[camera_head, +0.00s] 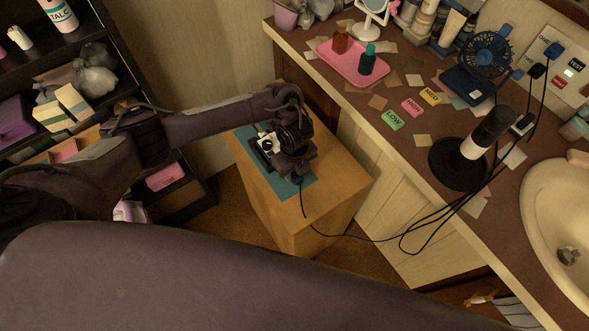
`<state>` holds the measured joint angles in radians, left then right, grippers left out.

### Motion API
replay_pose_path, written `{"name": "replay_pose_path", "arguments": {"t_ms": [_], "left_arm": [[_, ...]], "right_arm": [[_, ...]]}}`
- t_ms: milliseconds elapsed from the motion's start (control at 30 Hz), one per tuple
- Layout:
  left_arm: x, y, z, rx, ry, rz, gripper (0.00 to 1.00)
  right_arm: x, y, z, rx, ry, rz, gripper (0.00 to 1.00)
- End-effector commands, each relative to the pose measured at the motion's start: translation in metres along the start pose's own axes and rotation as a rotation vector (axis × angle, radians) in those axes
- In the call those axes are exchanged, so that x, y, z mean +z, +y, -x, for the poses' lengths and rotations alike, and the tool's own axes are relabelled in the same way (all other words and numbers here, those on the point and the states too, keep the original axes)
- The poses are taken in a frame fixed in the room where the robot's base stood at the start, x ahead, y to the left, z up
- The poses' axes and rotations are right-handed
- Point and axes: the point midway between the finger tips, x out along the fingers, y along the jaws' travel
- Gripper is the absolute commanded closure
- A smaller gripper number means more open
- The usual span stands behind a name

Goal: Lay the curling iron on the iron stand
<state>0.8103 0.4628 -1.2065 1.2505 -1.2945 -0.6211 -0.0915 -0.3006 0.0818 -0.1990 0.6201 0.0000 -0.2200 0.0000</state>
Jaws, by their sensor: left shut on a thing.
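My left gripper (290,162) reaches in from the left and points down over the teal mat (302,194) on a low wooden cabinet. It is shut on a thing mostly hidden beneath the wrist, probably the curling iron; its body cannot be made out. A black cord (303,203) comes out below the gripper. On the counter, a black round base (447,172) with a tilted black and white cylinder (484,139) looks like the iron stand. It is apart from the gripper, to the right. My right gripper is not in view.
The wooden cabinet (342,185) stands below the counter (400,139). Loose black cords (425,236) hang over the counter's front edge. Dark shelves stand at left.

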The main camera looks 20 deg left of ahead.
Motion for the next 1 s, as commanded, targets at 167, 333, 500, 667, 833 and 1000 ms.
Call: {"name": "replay_pose_path", "arguments": {"t_ms": [167, 333, 500, 667, 833, 1000], "left_arm": [[0.000, 0.000, -0.001, 0.000, 0.000, -0.001, 0.97], [0.000, 0.000, -0.001, 0.000, 0.001, -0.001, 0.67], [0.000, 0.000, -0.001, 0.000, 0.001, 0.000, 0.44], [0.000, 0.000, -0.001, 0.000, 0.001, 0.000, 0.44], [-0.001, 0.000, 0.002, 0.000, 0.002, 0.000, 0.44], [0.001, -0.001, 0.027, -0.003, -0.001, -0.001, 0.44]], "right_arm": [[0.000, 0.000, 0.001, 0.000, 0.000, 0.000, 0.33], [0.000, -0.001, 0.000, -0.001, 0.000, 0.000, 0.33], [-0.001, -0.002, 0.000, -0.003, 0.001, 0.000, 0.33], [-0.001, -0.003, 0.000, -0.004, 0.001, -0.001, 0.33], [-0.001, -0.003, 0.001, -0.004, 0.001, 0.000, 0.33], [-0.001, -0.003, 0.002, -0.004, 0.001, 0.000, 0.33]]}}
